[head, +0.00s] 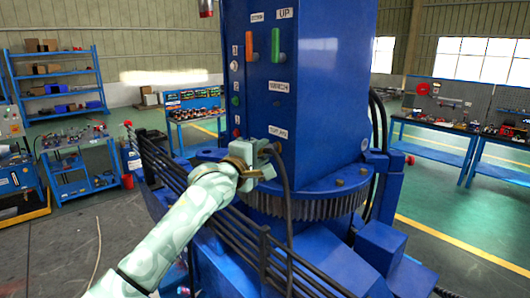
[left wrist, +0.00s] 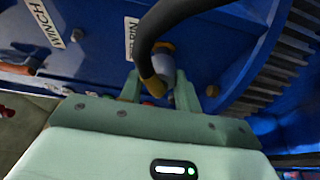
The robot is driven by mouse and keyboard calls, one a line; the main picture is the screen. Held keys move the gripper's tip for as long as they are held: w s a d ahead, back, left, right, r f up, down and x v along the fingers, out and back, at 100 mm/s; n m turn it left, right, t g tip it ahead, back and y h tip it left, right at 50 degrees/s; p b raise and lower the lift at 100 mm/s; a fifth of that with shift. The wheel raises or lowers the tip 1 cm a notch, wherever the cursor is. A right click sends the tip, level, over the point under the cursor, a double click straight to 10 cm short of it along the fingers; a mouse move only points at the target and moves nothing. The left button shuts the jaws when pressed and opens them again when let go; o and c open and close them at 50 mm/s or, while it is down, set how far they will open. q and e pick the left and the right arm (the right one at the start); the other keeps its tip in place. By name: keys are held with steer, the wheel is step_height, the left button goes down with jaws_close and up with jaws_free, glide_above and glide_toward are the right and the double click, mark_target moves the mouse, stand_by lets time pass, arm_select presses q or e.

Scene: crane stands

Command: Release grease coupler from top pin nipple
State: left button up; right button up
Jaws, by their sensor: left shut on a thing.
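The blue crane column carries a white label reading "TOP PIN" (head: 277,131), partly visible in the left wrist view (left wrist: 131,38). My left gripper (head: 262,160) is at the column face just below that label. In the left wrist view my left gripper (left wrist: 160,92) has its two pale green fingers on either side of the grease coupler (left wrist: 163,62), shut on it. The coupler has a grey body and a brass-coloured part, and a black hose (left wrist: 172,18) bends away from it. The nipple is hidden behind the coupler, so I cannot tell whether they are joined.
The hose (head: 284,190) hangs down from the gripper past the toothed ring (head: 300,207). Black rails (head: 225,220) run beside my left arm. A green lever (head: 275,45) and an orange lever (head: 249,46) sit higher on the column. Shelves and benches stand farther back.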

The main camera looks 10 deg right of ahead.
arm_select(q)
steer(key=shift+f, duration=0.2)
jaws_close()
steer(key=shift+s+a+r+p, duration=0.1)
steer(key=shift+s+a+p, duration=0.5)
steer(key=shift+a+p, duration=0.3)
steer(key=shift+s+a+r+p, duration=0.1)
steer(key=shift+s+a+p, duration=0.45)
steer(key=shift+a+p, duration=0.3)
